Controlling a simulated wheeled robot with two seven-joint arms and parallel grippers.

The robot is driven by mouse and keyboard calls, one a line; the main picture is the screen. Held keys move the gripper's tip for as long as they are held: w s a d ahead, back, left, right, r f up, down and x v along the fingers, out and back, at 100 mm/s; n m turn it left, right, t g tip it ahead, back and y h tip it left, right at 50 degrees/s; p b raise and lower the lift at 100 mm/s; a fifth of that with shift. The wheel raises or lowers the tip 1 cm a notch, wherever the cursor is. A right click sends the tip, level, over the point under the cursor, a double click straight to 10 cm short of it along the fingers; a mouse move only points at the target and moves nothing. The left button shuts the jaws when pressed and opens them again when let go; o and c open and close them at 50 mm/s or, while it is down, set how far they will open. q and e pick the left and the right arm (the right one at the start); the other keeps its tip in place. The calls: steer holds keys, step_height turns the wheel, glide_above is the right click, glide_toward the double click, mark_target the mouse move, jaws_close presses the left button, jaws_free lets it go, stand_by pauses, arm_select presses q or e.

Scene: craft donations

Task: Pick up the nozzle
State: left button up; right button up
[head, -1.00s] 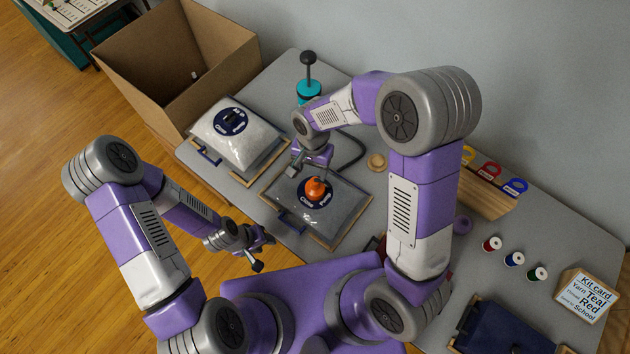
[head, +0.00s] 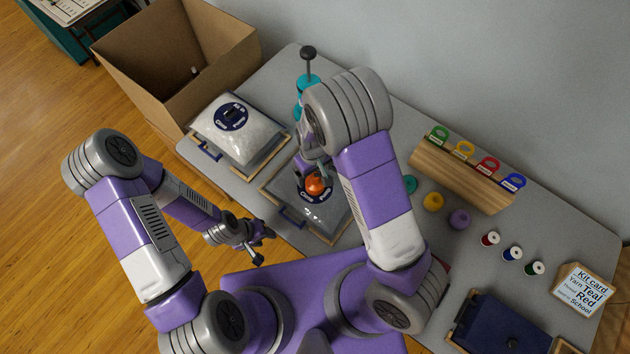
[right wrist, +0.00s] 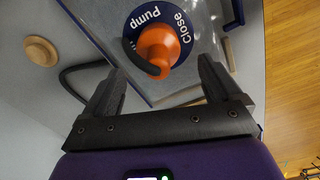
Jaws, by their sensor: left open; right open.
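The orange nozzle (head: 315,186) sits on the round blue Close/Pump label of the clear bag (head: 322,218) in the front wooden frame. In the right wrist view the nozzle (right wrist: 158,47) has a black hose end curving at its side. My right gripper (right wrist: 161,78) is open, with the nozzle centred just beyond the gap between its fingertips. In the head view my right gripper (head: 308,174) is right by the nozzle, partly hidden by its own arm. My left gripper (head: 263,244) is open and empty, off the table's front edge.
A second framed bag (head: 245,140) of pale filling lies behind left. A teal pump (head: 305,95) stands at the back. A large cardboard box (head: 150,95) is at left. A wooden rack (head: 455,177), yarn rolls, spools (head: 512,254), a kit card (head: 583,287) and a dark bin (head: 500,325) fill the right.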

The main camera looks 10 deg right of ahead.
mark_target(314, 185)
steer(key=f, duration=0.5)
steer(key=shift+s+d+b, duration=0.15)
steer(key=shift+d+b, duration=0.05)
steer(key=shift+b, duration=0.15)
steer(key=shift+r, duration=0.1)
steer(key=c, duration=1.1)
